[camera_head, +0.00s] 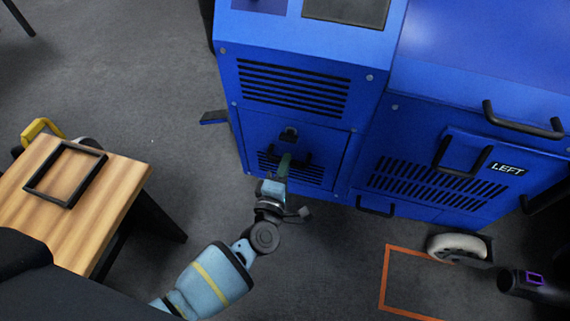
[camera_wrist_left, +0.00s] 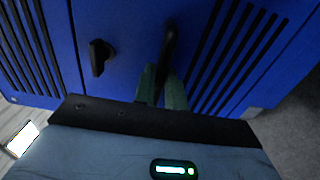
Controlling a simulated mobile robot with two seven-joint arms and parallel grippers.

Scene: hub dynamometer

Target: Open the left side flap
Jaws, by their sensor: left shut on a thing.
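A blue machine cabinet (camera_head: 230,120) fills the upper right of the head view. Its left face carries a lower slotted panel (camera_head: 337,147) that looks flush with the body. On this panel are a small black latch (camera_head: 289,134) and a black bar handle (camera_wrist_left: 170,42); the latch also shows in the left wrist view (camera_wrist_left: 100,56). My left gripper (camera_head: 284,166) is at this panel, its greenish fingers (camera_wrist_left: 160,88) shut on the bar handle. Another panel (camera_head: 467,150) to the right bears the word LEFT and a black handle. My right gripper is not in view.
A caster wheel (camera_head: 456,248) and orange floor marking (camera_head: 386,278) lie at lower right. Grey floor is clear between table and cabinet.

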